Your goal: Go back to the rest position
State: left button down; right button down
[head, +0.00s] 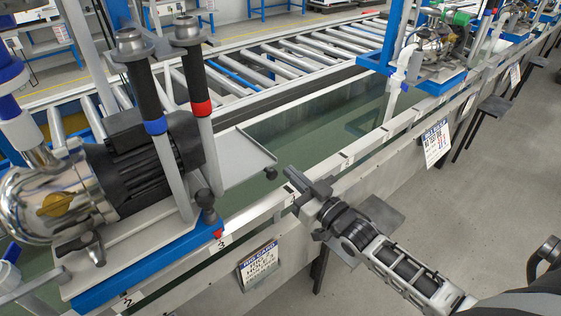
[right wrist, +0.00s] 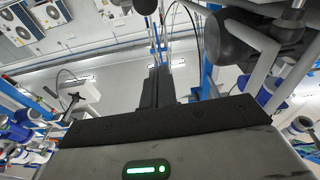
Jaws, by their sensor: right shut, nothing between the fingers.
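My right gripper (head: 296,186) is shut and empty in the head view. It is at the front rail of the test line, to the right of the pump station; I cannot tell whether it touches the rail. In the right wrist view its dark fingers (right wrist: 158,88) are together with nothing between them. My right arm comes in from the lower right. My left gripper is not in view.
A pump (head: 110,175) on a blue-edged base stands at the left, with two hoses with blue and red collars. A roller conveyor (head: 290,55) runs behind. Another station (head: 430,60) stands at the upper right. Signs (head: 258,264) hang along the front.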

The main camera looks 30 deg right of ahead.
jog(key=s+a+f+g, duration=0.4)
jog(key=s+a, duration=0.3)
jog(key=s, duration=0.2)
jog(key=s+a+f+g, duration=0.4)
jog(key=s+a, duration=0.3)
jog(key=s, duration=0.2)
jog(key=shift+s+f+m+g+h+p, duration=0.3)
jog(key=shift+f+p, duration=0.1)
jog(key=shift+f, duration=0.2)
jog(key=c, duration=2.1)
grip_release()
jog(key=shift+c, duration=0.2)
